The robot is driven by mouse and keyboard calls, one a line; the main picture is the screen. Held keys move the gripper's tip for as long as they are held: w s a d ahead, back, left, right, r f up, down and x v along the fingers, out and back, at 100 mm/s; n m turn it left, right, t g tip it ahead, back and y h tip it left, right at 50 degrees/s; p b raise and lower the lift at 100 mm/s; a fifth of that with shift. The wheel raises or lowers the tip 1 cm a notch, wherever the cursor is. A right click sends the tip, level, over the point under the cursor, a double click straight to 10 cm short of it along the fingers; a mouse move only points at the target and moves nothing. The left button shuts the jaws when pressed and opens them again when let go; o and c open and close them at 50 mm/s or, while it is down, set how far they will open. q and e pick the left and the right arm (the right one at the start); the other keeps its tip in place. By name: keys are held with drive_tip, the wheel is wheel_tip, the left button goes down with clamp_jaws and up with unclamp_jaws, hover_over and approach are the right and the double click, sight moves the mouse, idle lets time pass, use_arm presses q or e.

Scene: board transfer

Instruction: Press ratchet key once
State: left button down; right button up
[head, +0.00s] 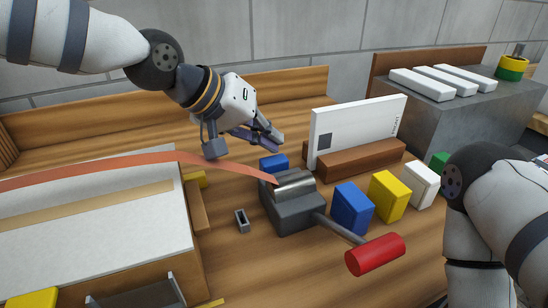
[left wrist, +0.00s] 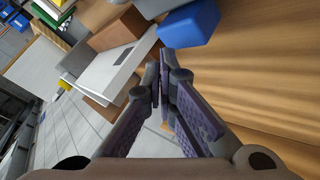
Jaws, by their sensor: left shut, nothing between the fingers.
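The ratchet (head: 293,210) is a dark grey block with a silver roller on top, standing on the wooden table. Its lever runs to the lower right and ends in a red grip (head: 375,254). An orange strap (head: 120,171) runs from the left to the roller. My left gripper (head: 272,138) is shut and empty, in the air above and behind the ratchet, apart from it. Its closed fingers also show in the left wrist view (left wrist: 162,75). A blue block (left wrist: 190,25) lies past the fingertips there. My right arm shows at the right, but its gripper is out of view.
Blue (head: 352,209), yellow (head: 388,196) and white (head: 422,184) blocks stand right of the ratchet. A white panel (head: 355,127) stands upright in a brown holder (head: 365,159). A small grey bracket (head: 242,221) lies left of the ratchet. A large white-topped board (head: 85,235) fills the left.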

sight(271, 158)
use_arm(q)
drive_tip(key=shift+r+p, duration=0.45)
drive_tip(key=shift+r, duration=2.1)
drive_tip(key=shift+f, duration=0.1)
